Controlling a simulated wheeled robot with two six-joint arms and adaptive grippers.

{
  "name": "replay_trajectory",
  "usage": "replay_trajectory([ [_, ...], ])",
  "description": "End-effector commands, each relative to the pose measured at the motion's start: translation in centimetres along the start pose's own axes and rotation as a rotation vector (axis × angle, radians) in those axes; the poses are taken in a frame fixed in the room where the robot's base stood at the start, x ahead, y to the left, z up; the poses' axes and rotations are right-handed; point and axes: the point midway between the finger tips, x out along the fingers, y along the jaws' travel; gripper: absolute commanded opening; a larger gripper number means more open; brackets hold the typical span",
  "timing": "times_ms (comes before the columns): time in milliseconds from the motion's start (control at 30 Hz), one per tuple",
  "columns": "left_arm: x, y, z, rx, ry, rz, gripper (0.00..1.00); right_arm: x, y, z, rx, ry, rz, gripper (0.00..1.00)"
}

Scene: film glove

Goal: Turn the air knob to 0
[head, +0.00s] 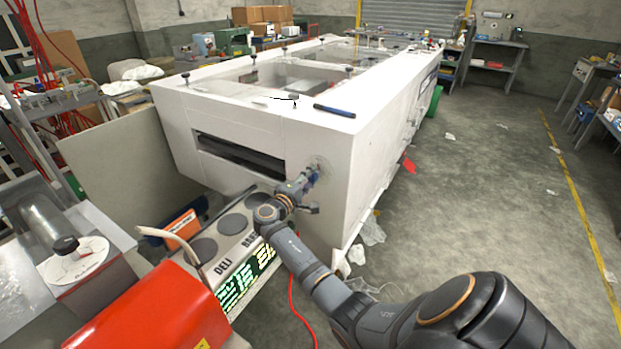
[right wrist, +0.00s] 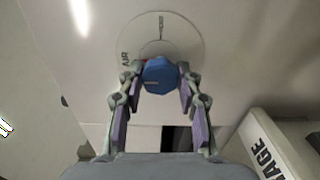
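The air knob (right wrist: 160,75) is blue and faceted, at the centre of a round dial plate (right wrist: 185,35) on a white panel, in the right wrist view. Lettering that looks like AIR runs sideways at the dial's left; small marks above the knob are too blurred to read. My right gripper (right wrist: 160,73) has one finger on each side of the knob, both tips close against it. In the head view the right gripper (head: 312,175) is at the end face of the white machine (head: 330,150) and mostly covers the knob. My left gripper is out of view.
Below the right arm is a box with dark round plates (head: 232,224) and a lit green panel (head: 247,283). A red case (head: 165,310) stands at the lower left. A blue-handled tool (head: 334,110) lies on the machine's top. The floor at right is mostly open.

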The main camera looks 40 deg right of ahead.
Motion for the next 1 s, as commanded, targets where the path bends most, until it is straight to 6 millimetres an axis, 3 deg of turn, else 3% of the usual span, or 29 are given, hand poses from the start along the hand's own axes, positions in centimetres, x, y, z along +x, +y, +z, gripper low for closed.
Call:
replay_trajectory([
  [33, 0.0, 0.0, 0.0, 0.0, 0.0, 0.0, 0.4, 0.0, -0.1, 0.0, -0.001, 0.0, -0.001, 0.42],
  [167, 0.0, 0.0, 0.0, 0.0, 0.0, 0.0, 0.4, 0.0, -0.1, 0.0, 0.0, 0.0, -0.001, 0.58],
  [533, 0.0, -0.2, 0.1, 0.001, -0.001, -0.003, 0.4, -0.8, -0.1, 0.0, 0.001, 0.001, -0.001, 0.58],
  [1000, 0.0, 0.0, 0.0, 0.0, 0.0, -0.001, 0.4, -10.8, -0.1, 0.0, 0.0, 0.001, -0.004, 0.58],
])
